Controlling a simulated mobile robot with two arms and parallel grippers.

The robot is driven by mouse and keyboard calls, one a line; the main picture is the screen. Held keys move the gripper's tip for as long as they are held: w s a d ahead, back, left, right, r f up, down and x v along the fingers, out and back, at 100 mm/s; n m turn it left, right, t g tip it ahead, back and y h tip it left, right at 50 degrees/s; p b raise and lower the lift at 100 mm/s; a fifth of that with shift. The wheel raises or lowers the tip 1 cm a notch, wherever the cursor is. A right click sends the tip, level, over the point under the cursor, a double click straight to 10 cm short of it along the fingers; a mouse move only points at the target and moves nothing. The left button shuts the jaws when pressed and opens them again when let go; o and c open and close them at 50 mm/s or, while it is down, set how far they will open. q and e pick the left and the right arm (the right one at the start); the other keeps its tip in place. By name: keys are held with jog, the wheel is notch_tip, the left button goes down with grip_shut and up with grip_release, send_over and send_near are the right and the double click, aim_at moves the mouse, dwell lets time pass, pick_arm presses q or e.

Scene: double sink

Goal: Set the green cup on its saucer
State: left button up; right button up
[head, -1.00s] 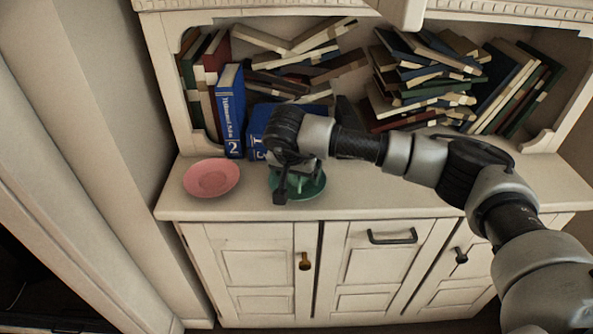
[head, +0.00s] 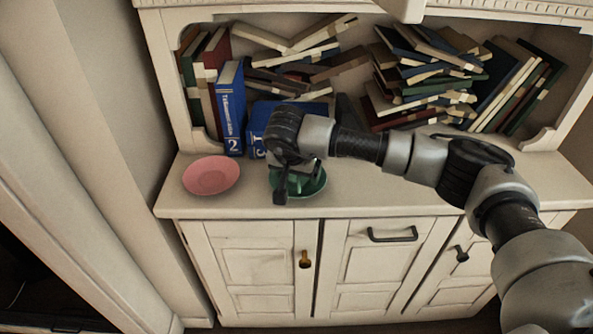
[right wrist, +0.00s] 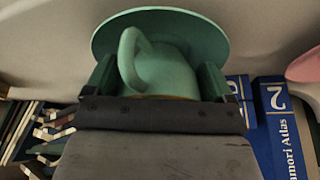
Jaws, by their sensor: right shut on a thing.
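The green cup (right wrist: 165,72) is in my right gripper, with its handle facing the camera in the right wrist view. My right gripper (head: 296,178) is shut on the cup, one finger at each side of it. The green saucer (head: 319,188) lies on the cabinet top under the gripper, and its rim (right wrist: 215,38) shows behind the cup in the right wrist view. The cup is over the saucer; I cannot tell whether it touches. The gripper hides much of the cup in the head view. My left gripper is not in view.
A pink saucer (head: 211,175) lies to the left on the cabinet top (head: 400,192). An upright blue book (head: 231,112) and another blue book stand close behind. More books fill the shelf. The counter right of the green saucer is clear below my arm.

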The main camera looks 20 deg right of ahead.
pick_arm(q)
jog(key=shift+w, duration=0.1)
pick_arm(e)
jog(key=shift+s+f, duration=0.1)
jog(key=shift+f, duration=0.1)
jog(key=shift+s+f, duration=0.15)
jog(key=shift+f, duration=0.15)
jog(key=o, duration=0.7)
jog(key=shift+a+r+p, duration=0.15)
jog(key=shift+r+p, duration=0.25)
jog(key=shift+r, duration=0.7)
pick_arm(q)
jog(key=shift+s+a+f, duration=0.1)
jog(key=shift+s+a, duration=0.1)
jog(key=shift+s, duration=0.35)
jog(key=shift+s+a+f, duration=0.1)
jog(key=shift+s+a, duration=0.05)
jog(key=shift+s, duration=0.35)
pick_arm(e)
jog(key=v, duration=1.1)
jog(key=shift+r, duration=0.15)
